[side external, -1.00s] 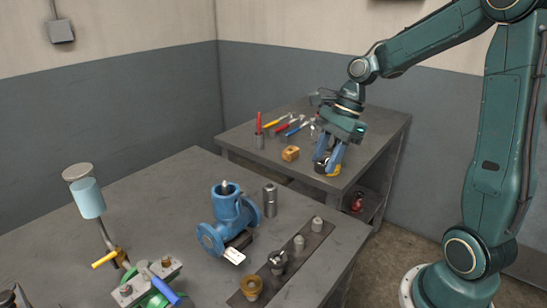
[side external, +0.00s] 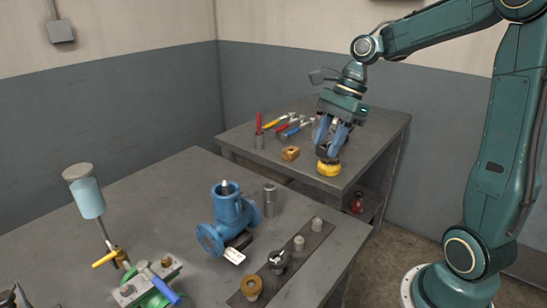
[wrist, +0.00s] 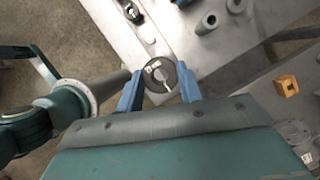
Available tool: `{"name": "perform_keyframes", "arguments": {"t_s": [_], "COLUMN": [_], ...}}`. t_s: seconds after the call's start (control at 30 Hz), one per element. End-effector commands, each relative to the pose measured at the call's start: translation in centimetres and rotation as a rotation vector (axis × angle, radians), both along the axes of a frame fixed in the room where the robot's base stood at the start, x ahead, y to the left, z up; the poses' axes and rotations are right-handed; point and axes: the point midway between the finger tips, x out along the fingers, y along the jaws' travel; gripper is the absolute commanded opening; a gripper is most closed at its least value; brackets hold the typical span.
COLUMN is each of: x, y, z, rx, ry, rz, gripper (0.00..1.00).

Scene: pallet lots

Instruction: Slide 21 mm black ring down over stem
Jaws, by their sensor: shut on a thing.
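My gripper (wrist: 160,88) is shut on the black ring (wrist: 150,82), which carries white markings and sits between the blue fingertips. The ring is only a dark edge there. The stem (side external: 225,186) is the pale tip standing upright from the top of the blue valve body (side external: 230,212) on the front table, well to the left of my gripper.
A steel cylinder (side external: 269,200) stands beside the valve. A dark strip (side external: 310,245) with several upright posts lies to its right. A gap separates the two tables.

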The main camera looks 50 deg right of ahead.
Motion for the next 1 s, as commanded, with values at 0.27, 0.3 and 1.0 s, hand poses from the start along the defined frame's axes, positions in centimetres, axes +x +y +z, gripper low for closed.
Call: {"name": "perform_keyframes", "arguments": {"t_s": [0.27,0.3,1.0], "x": [1.3,1.7,13.6], "y": [0.6,0.9,13.6], "z": [0.1,0.2,0.7], "rx": [-0.001,-0.001,-0.003], "ry": [0.0,0.0,0.0], "rz": [0.018,0.024,0.198], "gripper": [0.14,0.14,0.14]}}
